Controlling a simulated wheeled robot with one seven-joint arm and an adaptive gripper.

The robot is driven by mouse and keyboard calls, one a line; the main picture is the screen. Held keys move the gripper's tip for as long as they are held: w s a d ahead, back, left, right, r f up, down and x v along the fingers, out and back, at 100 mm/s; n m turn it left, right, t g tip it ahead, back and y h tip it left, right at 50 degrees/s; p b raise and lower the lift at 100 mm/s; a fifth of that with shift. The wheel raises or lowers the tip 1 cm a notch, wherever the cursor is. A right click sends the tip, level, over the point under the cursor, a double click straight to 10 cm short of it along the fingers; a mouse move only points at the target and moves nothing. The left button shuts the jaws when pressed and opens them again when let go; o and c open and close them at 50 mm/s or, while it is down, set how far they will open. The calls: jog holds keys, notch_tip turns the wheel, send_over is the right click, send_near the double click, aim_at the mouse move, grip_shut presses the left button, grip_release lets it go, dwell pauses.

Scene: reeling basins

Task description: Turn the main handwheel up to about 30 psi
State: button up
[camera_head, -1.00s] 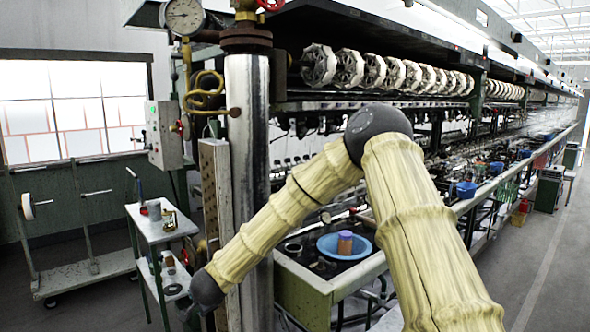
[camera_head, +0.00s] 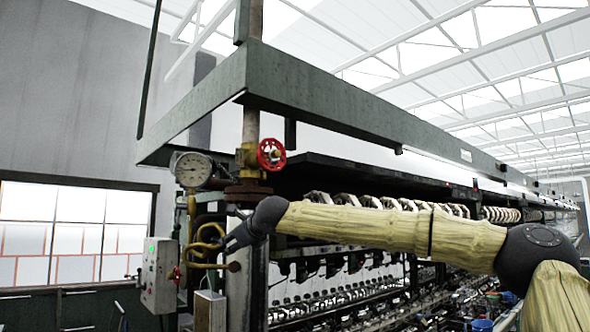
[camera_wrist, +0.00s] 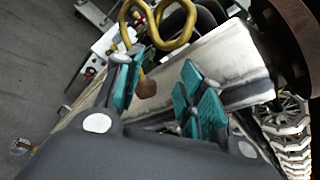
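The red handwheel (camera_head: 271,154) sits on a brass valve (camera_head: 248,158) on the vertical pipe in the head view. A round pressure gauge (camera_head: 192,170) is to its left; its reading is too small to make out. My gripper (camera_head: 229,242) is below and left of the handwheel, in front of the pipe and the yellow coiled tube, apart from the wheel. In the wrist view my gripper (camera_wrist: 163,88) is open, its teal-padded fingers spread with nothing held between them. The red handwheel does not show in the wrist view.
A yellow coiled tube (camera_head: 206,243) and a rusty flange (camera_head: 248,193) are close to my gripper. A grey control box (camera_head: 160,276) with a green light stands at left. A green overhead frame (camera_head: 290,90) spans above. A row of reels (camera_head: 400,204) runs behind my arm.

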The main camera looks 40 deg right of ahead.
jog(key=s+d+r+m+t+p, duration=0.1)
jog(key=s+d+r+m, duration=0.15)
jog(key=r, duration=0.55)
jog(key=s+d+r+m+t, duration=0.1)
jog(key=s+d+r, duration=0.3)
jog(key=r, duration=0.3)
jog(key=m+t+y+p, duration=0.1)
jog(key=m, duration=0.1)
send_near(279, 154)
jog(key=w, duration=0.2)
jog(key=shift+w+a+f+p, duration=0.15)
jog(key=shift+w+p, duration=0.5)
jog(key=shift+w, duration=1.15)
jog(key=shift+w+a+r+p, duration=0.15)
jog(key=shift+w+p, duration=0.5)
jog(key=shift+w, duration=1.15)
jog(key=shift+f, duration=0.1)
